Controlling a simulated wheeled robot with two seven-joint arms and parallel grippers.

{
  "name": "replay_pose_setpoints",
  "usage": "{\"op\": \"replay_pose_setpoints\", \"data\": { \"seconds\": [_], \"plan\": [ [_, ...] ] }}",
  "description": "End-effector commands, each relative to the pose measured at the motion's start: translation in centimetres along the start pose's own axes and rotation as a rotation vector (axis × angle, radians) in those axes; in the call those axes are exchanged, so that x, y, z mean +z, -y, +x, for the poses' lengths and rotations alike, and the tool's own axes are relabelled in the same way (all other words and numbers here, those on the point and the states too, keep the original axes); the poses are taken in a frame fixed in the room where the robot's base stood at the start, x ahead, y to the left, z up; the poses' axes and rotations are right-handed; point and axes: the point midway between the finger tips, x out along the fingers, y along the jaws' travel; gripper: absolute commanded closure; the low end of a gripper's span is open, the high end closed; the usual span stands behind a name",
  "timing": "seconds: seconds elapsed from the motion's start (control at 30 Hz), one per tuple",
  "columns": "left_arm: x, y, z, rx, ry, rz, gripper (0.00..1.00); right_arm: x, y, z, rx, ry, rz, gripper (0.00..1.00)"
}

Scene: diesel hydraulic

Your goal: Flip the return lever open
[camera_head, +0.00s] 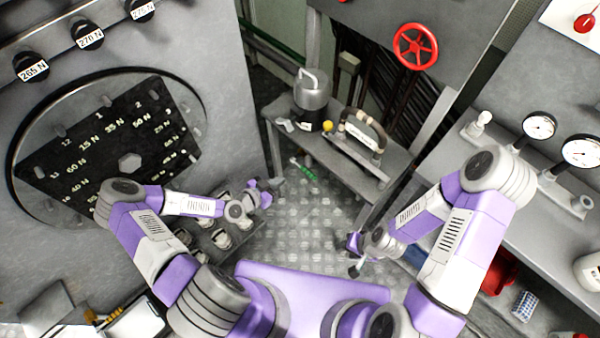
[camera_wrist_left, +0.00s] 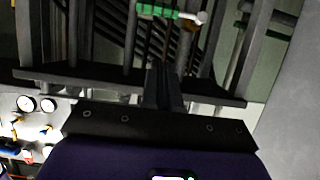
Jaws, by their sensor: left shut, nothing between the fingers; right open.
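A lever with a green grip (camera_head: 303,168) stands out near the low bench in the middle of the head view; I cannot tell for sure that it is the return lever. A green handle with a pale end (camera_wrist_left: 165,13) also shows at the top of the left wrist view, beyond the fingertips. My left gripper (camera_head: 272,185) is shut and empty, to the left of and below the green grip, apart from it. Its closed dark fingers show in the left wrist view (camera_wrist_left: 164,75). My right gripper (camera_head: 354,257) is open and empty above the floor, right of centre.
A grey bench (camera_head: 285,103) carries a metal canister (camera_head: 312,92) and a curved handle (camera_head: 366,130). A red valve wheel (camera_head: 415,46) is above it. A large dial panel (camera_head: 100,150) stands left, a gauge console (camera_head: 515,210) right. The patterned floor (camera_head: 310,215) between is clear.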

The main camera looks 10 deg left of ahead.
Motion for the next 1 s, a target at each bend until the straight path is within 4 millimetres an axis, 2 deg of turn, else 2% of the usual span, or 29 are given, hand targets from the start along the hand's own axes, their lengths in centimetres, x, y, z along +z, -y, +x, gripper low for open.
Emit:
{"op": "replay_pose_setpoints", "data": {
  "seconds": [0.17,0.57,0.7,1.0],
  "plan": [
    [0.0,-0.1,2.2,0.003,-0.003,0.0,1.0,0.0,-0.1,0.3,0.0,0.0,0.0,0.59],
    [0.3,-0.2,10.4,0.002,-0.001,-0.003,1.0,-0.1,-0.6,1.5,0.0,0.0,0.0,0.59],
    [2.0,-0.1,11.8,0.0,0.0,-0.005,1.0,-0.1,-0.8,2.1,0.0,0.0,0.0,0.59],
    [2.9,0.0,12.7,0.0,0.0,-0.001,1.0,-0.1,-0.9,2.4,0.0,0.0,0.0,0.59]
  ]
}}
